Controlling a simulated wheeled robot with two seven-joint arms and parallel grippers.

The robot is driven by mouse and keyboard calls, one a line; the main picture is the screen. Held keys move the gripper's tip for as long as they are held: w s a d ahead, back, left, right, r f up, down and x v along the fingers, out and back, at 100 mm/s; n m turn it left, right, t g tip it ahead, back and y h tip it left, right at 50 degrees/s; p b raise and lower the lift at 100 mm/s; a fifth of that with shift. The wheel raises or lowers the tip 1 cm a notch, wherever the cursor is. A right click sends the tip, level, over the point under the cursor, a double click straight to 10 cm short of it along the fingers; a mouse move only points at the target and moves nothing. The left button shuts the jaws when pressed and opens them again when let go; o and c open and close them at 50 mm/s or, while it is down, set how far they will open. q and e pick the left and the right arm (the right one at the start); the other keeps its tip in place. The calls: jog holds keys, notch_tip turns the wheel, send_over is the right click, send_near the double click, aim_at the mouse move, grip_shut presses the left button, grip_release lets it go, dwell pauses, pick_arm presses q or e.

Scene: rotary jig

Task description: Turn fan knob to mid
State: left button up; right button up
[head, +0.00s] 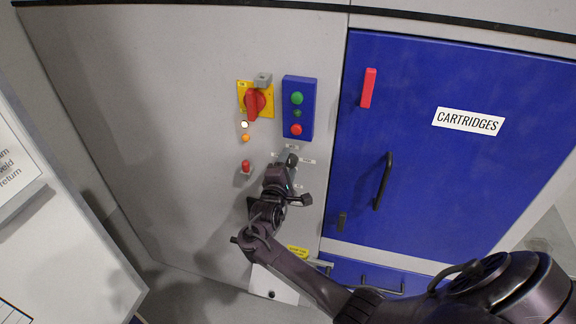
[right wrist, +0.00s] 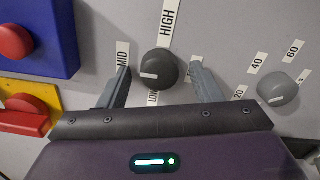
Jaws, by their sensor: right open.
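The fan knob (right wrist: 159,69) is a dark round knob on the grey panel, ringed by labels HIGH, MID and LOW and a fourth, partly hidden one. Its white mark lies on the left side of its face in the right wrist view, between the MID label (right wrist: 122,54) and the LOW label (right wrist: 153,98). My right gripper (right wrist: 160,72) is open, with one finger on each side of the knob and a visible gap to both. In the head view my right gripper (head: 287,162) is at the panel below the blue button box and partly covers the labels. My left gripper is not in view.
A blue button box (head: 311,122) and a red rotary switch (head: 255,101) on yellow sit above the gripper. A red toggle (head: 245,166) is left of it. A grey numbered knob (right wrist: 278,88) is beside the fan knob. A blue cabinet door (head: 450,170) has a black handle (head: 383,181).

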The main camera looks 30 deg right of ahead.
jog(key=shift+s+a, duration=0.1)
jog(key=b+v, duration=0.2)
jog(key=v, duration=0.5)
jog(key=shift+s+a, duration=0.15)
jog(key=shift+a, duration=0.1)
